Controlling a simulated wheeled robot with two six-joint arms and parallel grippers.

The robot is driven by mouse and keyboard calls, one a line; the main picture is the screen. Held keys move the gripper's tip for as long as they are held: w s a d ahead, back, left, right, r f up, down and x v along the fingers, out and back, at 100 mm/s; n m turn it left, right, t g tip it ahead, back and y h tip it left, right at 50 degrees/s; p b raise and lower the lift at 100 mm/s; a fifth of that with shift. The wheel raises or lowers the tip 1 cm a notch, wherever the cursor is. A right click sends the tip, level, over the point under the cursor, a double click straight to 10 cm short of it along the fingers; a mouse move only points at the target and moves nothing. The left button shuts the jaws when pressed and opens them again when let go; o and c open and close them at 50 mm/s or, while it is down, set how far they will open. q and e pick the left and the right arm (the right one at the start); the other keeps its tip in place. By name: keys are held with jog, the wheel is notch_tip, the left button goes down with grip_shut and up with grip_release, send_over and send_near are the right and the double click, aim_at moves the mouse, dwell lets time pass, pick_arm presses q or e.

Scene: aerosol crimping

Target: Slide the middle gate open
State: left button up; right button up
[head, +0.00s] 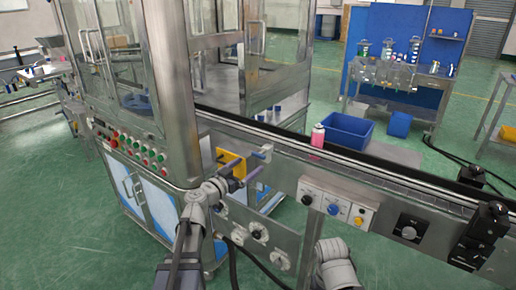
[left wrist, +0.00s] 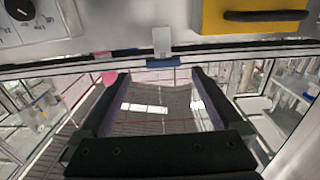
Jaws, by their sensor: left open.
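My left gripper (head: 262,161) is open in front of the conveyor's front panel, beside a yellow plate (head: 230,163). In the left wrist view its two dark fingers (left wrist: 160,75) stand apart with no object held between them. Just beyond the fingertips, a small grey tab (left wrist: 161,40) with a blue block (left wrist: 163,62) sits at the conveyor edge. I cannot tell whether this is the middle gate. The yellow plate also shows in the wrist view (left wrist: 254,16), with a dark bar on it. My right gripper is not in view.
A pink can (head: 317,136) stands on the conveyor (head: 370,170), right of my left gripper. Control knobs (head: 333,209) line the front panel. A steel-framed glazed cabinet (head: 172,90) rises at left. A blue bin (head: 347,130) and a workbench (head: 400,85) stand behind.

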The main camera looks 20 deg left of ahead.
aim_at(257, 157)
pick_arm(q)
jog(key=shift+a+r+x, duration=0.1)
jog(key=shift+a+x, duration=0.05)
jog(key=shift+x, duration=1.8)
jog(key=shift+a+r+x, duration=0.1)
jog(key=shift+x, duration=1.85)
jog(key=shift+c, duration=0.2)
grip_shut()
